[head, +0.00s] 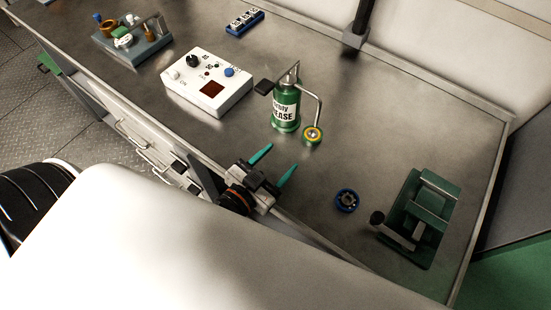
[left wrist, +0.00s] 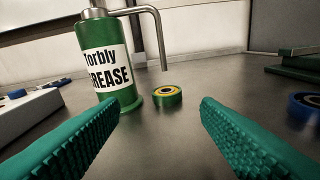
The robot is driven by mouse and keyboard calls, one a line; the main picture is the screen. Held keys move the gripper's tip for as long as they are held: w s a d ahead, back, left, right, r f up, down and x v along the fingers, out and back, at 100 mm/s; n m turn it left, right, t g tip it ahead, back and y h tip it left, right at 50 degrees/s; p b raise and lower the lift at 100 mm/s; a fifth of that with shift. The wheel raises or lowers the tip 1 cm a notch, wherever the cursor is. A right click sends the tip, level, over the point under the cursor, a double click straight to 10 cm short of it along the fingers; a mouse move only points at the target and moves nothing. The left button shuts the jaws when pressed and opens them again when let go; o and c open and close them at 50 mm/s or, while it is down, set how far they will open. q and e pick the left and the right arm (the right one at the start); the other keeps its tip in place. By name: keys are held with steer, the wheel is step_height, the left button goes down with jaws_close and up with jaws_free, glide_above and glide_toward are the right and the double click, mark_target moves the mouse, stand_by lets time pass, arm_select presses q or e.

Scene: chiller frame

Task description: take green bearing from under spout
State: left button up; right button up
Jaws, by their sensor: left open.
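The green bearing (head: 312,135) has a yellow inner ring. It lies flat on the metal bench under the tip of the bent spout (head: 317,100) of the green grease dispenser (head: 286,107). In the left wrist view the bearing (left wrist: 167,96) sits just right of the dispenser's base, below the spout end (left wrist: 164,60). My left gripper (head: 274,165) has green fingers and is open, in front of the dispenser near the bench's front edge. In the left wrist view its fingers (left wrist: 160,128) stand wide apart with the bearing beyond them and nothing between them. My right gripper is not seen.
A blue bearing (head: 347,200) lies to the right, beside a green press-like fixture (head: 424,214). A white control box (head: 208,84) stands left of the dispenser. A blue block (head: 245,21) and a grey tray with parts (head: 138,48) are farther back. Bench between gripper and bearing is clear.

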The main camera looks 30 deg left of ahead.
mark_target(309, 139)
arm_select(q)
steer(key=shift+s+d+f+n+g+y, duration=0.1)
steer(key=shift+d+f+n+g+y, duration=0.1)
steer(key=shift+d+n, duration=0.3)
steer(key=shift+s+d+f+n+g+y, duration=0.1)
steer(key=shift+d+n+g+y, duration=0.1)
steer(key=shift+n, duration=0.5)
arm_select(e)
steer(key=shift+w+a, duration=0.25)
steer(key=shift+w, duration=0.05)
arm_select(q)
steer(key=shift+w, duration=0.1)
steer(key=p+x, duration=0.1)
steer(key=x, duration=1.1)
steer(key=shift+p, duration=0.3)
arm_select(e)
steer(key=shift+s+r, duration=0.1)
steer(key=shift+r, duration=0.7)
arm_select(q)
steer(key=shift+c, duration=0.5)
steer(key=c, duration=0.7)
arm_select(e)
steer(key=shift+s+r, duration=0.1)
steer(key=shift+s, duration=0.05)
